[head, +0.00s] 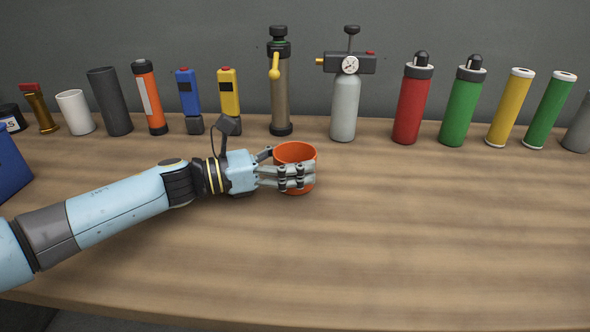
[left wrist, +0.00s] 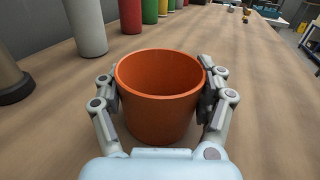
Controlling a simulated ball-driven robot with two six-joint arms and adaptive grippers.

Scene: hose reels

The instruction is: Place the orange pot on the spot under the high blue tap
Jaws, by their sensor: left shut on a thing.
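The orange pot (head: 296,152) is an open, empty cup-like pot, upright, near the middle of the wooden table in the head view. My left gripper (head: 291,178) is shut on it, with fingers on opposite sides of its wall. In the left wrist view the pot (left wrist: 160,110) stands between the two fingers, its rim and empty inside showing. I cannot tell whether its base touches the table. No blue tap and no marked spot under one can be made out in these frames. My right gripper is not in view.
A row of bottles and cylinders stands along the back of the table (head: 420,230), including a pump with a yellow handle (head: 280,95), a grey bottle with a gauge (head: 344,108) and a red bottle (head: 411,105). A blue box (head: 10,165) is at far left. The front and right are clear.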

